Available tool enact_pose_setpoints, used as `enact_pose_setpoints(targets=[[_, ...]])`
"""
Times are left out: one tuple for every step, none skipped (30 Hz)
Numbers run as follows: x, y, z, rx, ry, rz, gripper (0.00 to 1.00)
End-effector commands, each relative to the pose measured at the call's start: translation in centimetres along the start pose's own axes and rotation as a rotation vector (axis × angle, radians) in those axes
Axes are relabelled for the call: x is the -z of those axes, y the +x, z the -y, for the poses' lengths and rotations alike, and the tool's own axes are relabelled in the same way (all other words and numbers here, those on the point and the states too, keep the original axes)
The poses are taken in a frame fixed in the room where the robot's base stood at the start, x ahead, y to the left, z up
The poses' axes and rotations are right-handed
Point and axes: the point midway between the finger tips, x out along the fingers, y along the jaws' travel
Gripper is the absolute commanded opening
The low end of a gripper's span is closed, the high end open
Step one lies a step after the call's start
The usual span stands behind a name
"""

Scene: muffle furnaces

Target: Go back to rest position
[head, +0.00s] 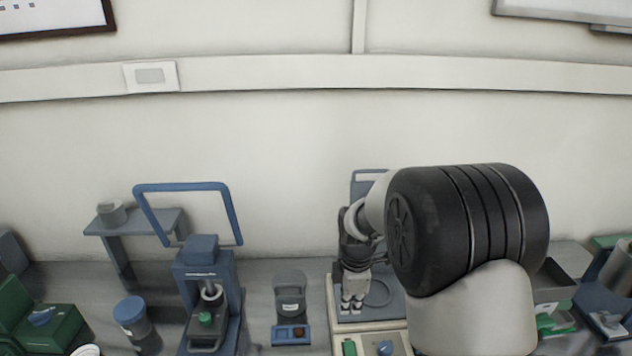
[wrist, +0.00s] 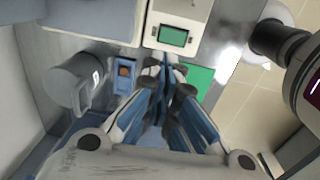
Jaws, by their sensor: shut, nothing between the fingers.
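My gripper (head: 352,304) hangs pointing down in the head view, in front of a beige-and-grey device (head: 340,327) on the bench. Its fingers are together with nothing between them. In the wrist view the blue-and-grey fingers (wrist: 165,68) meet near the middle, just below a white device with a green screen (wrist: 174,36). My arm hides part of the bench to the right of the gripper in the head view.
A blue press-like device (head: 208,262) and a grey device with a blue base (head: 290,300) stand left of my gripper. A blue-lidded jar (head: 131,318) is farther left. Trays (head: 556,320) lie at right.

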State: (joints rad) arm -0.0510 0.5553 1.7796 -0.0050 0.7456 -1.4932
Motion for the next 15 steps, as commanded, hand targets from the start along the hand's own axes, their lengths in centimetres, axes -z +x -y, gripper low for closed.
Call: enact_pose_setpoints(targets=[[-0.1,-1.1,0.2,-0.012,0.026,-0.001,0.00],[-0.2,-1.8,0.5,-0.020,0.051,-0.002,0.00],[-0.3,-3.0,1.0,-0.031,0.095,-0.003,0.00],[-0.4,-4.1,1.5,-0.040,0.135,-0.005,0.00],[-0.5,-5.3,2.0,-0.052,0.181,-0.008,0.00],[-0.7,-6.9,3.0,-0.068,0.249,-0.013,0.00],[-0.8,-8.2,3.8,-0.080,0.302,-0.017,0.00],[-1.0,-9.3,4.7,-0.091,0.358,-0.022,0.00],[-1.2,-10.8,6.0,-0.106,0.433,-0.029,0.00],[-1.3,-11.8,7.0,-0.117,0.489,-0.036,0.00],[-1.4,-12.7,8.0,-0.128,0.545,-0.043,0.00],[-1.6,-13.9,9.3,-0.142,0.619,-0.053,0.00],[-1.8,-14.7,10.4,-0.152,0.674,-0.061,0.00],[-1.9,-15.4,11.5,-0.163,0.729,-0.070,0.00],[-2.0,-16.3,12.9,-0.177,0.803,-0.084,0.00]])
